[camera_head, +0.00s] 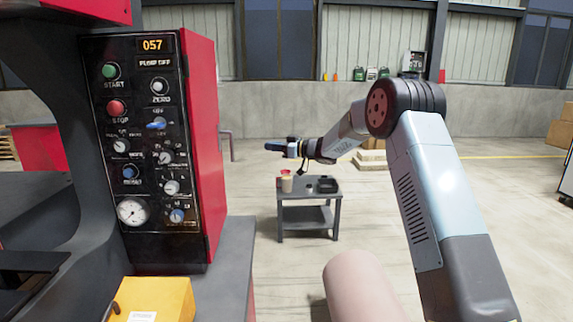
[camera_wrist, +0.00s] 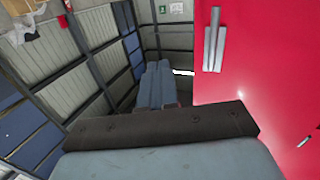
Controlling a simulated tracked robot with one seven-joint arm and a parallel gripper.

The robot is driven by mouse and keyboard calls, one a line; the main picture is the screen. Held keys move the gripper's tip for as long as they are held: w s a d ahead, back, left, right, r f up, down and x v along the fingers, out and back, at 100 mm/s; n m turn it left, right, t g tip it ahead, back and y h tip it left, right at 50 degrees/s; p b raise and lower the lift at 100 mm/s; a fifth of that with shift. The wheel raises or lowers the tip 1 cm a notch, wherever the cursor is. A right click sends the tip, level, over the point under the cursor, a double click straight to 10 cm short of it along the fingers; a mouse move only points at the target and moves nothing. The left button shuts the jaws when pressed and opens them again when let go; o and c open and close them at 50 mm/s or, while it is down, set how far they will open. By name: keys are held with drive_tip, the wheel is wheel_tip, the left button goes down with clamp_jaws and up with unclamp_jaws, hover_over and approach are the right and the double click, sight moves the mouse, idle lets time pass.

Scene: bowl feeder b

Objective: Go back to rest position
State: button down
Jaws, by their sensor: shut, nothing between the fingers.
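My gripper (camera_head: 270,146) shows in the head view at the end of my outstretched arm, pointing left toward the red machine. It is shut and holds nothing. It is in the air, in front of the small grey table in the picture and apart from the control panel (camera_head: 140,130). In the wrist view my gripper's shut fingers (camera_wrist: 158,75) reach up the middle, beside a large red surface.
The red machine with knobs and a 057 display stands close on the left. A yellow box (camera_head: 150,300) is on its ledge. A small grey table (camera_head: 310,200) holds cups and a dark tray. Open floor lies behind; cardboard boxes (camera_head: 561,125) stand far right.

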drive_tip(key=s+d+r+m+t+h, duration=0.3)
drive_tip(key=d+r+m+t+h, duration=0.35)
drive_tip(key=d+r, duration=0.6)
drive_tip(key=s+d+r+m+h, duration=0.25)
drive_tip(key=s+d+h, duration=0.25)
drive_tip(key=s+d, duration=0.45)
drive_tip(key=s+d+r+m+h, duration=0.25)
drive_tip(key=s+d+h, duration=0.4)
drive_tip(key=s, duration=0.55)
drive_tip(key=s+d+f+m+g, duration=0.1)
drive_tip(key=s+f, duration=0.3)
drive_tip(key=s, duration=0.7)
drive_tip(key=s+d+f+m+g, duration=0.1)
drive_tip(key=s+f+g, duration=0.2)
drive_tip(key=s, duration=0.8)
drive_tip(key=s+d+f+m+g+y, duration=0.1)
drive_tip(key=s+d+f+g, duration=0.1)
drive_tip(key=s+f, duration=0.4)
drive_tip(key=s, duration=0.5)
drive_tip(key=shift+s+f, duration=0.3)
drive_tip(key=shift+d+m+g, duration=0.1)
drive_tip(key=shift+m+g, duration=0.15)
